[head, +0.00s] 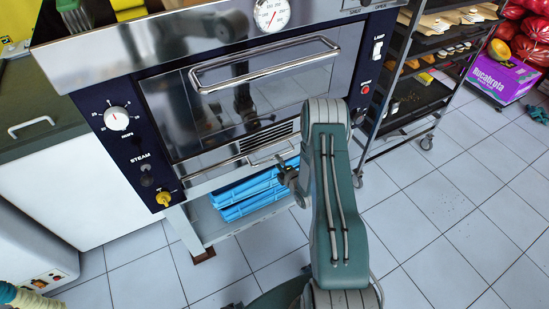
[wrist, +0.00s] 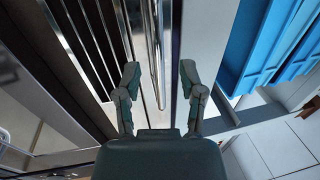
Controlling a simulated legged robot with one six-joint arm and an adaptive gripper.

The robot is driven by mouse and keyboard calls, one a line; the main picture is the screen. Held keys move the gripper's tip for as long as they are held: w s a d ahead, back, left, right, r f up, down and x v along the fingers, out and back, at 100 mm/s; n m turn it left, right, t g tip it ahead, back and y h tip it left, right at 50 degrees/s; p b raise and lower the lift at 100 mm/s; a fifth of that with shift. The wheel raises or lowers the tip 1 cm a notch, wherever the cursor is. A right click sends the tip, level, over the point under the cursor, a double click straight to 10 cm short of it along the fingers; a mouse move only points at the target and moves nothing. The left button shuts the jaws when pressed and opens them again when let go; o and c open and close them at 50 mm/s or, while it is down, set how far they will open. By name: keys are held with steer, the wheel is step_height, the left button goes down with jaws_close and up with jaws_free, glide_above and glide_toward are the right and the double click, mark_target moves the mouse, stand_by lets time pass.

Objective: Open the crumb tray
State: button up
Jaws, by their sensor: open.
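The crumb tray (head: 232,164) is a thin metal front low on the oven, under the vent grille, and it looks shut. Its slim bar handle (head: 268,152) runs along it. In the wrist view the bright bar (wrist: 157,60) runs lengthwise between the fingers. My gripper (head: 288,177) is just in front of the tray's right part, below the oven door. In the wrist view my gripper (wrist: 159,78) is open, one finger on each side of the bar, with gaps showing. Contact cannot be told. My arm hides the tray's right end.
The oven door (head: 235,95) above is closed, with a long handle (head: 265,63). Blue trays (head: 255,190) sit on the stand below, close by. A wheeled rack (head: 410,100) stands at the right. Tiled floor is clear at front left and right.

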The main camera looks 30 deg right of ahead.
steer(key=shift+x, duration=1.75)
jaws_close()
steer(key=shift+s, duration=0.1)
